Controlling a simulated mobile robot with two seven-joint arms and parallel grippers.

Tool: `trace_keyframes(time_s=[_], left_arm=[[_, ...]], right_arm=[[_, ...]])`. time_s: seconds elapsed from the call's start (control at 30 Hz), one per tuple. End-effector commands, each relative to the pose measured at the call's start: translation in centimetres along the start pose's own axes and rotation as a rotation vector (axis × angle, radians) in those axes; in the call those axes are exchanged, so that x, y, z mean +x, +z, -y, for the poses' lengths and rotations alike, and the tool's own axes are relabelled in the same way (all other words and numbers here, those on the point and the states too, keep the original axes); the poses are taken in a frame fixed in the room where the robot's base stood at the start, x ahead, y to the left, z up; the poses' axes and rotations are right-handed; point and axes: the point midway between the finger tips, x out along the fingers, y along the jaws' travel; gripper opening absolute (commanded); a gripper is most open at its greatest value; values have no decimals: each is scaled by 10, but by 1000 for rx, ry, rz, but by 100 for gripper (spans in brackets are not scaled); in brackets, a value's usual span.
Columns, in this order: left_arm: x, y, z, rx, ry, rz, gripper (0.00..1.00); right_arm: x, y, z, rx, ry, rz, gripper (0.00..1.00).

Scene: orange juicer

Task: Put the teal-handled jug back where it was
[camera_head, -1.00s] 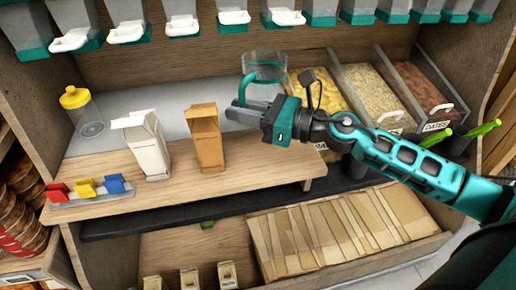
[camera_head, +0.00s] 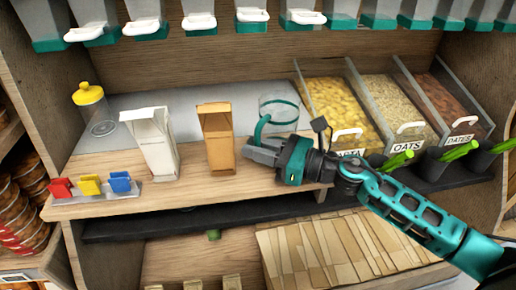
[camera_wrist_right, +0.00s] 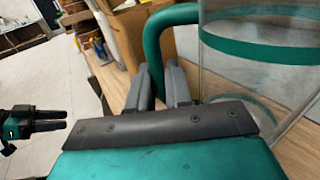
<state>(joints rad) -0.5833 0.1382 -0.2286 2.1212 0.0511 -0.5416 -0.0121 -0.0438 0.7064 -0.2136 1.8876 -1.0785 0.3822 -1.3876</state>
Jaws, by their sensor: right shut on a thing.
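The clear jug (camera_head: 283,108) with a teal band and teal handle (camera_head: 260,128) is upright over the right part of the wooden shelf, right of the brown carton. My right gripper (camera_head: 262,152) is shut on the handle. In the right wrist view the handle (camera_wrist_right: 150,45) runs down between the two grey fingers (camera_wrist_right: 163,85), and the clear wall (camera_wrist_right: 265,70) stands to the right. The jug's base is partly hidden, so I cannot tell whether it touches the shelf. My left gripper (camera_wrist_right: 48,121) shows at the left of the wrist view, its fingers apart and empty.
A brown carton (camera_head: 217,140) and a white carton (camera_head: 153,145) stand left of the jug. A yellow-lidded jar (camera_head: 93,108) and coloured clips (camera_head: 90,186) are further left. Bins of pasta (camera_head: 340,105), oats (camera_head: 398,105) and dates (camera_head: 448,105) are at the right.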

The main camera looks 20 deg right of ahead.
Motion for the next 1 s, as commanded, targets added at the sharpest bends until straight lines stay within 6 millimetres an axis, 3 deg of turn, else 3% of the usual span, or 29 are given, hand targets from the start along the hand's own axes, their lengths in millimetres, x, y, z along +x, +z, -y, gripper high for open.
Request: trace_keyframes(time_s=[0.03,0.07,0.3,0.67,1.0], left_arm=[[2,2,0,1,0,-2,43],[1,0,0,1,0,-2,43],[1,-1,0,2,0,-4,43],[-1,-3,2,6,-3,-4,43],[3,5,3,7,-4,6,43]], right_arm=[[0,-3,0,-1,0,0,0],[0,-2,0,-1,0,0,22],[0,-1,0,0,0,0,44],[-2,2,0,0,0,-1,44],[-52,-1,0,3,-2,-3,44]])
